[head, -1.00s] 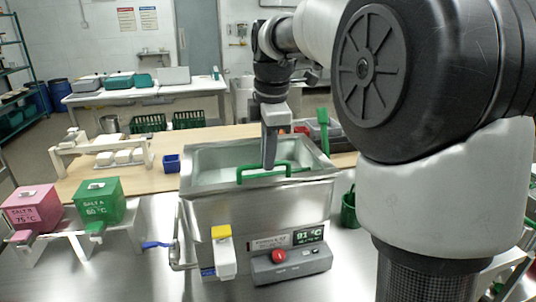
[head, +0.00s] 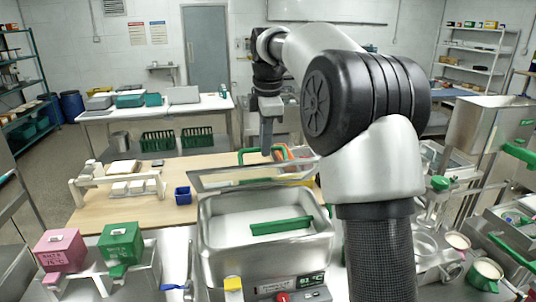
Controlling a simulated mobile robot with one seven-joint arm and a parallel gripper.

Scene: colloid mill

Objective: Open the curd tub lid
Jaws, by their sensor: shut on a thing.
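The curd tub (head: 215,262) is a steel box in the middle of the head view, and I can see down into it to pale contents. Its lid (head: 225,181) is swung up and tilted at the tub's far edge. A green handle (head: 243,153) stands at the lid's raised edge. My gripper (head: 267,149) points down at this handle and is shut on it. The fingertips are small and partly hidden. A green bar (head: 282,226) lies across the inside of the tub.
A pink box (head: 60,250) and a green box (head: 120,243) stand on a rack at left. A small blue bin (head: 183,195) and a white mould rack (head: 120,187) are on the wooden table. A steel hopper (head: 485,125) and cups crowd the right side.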

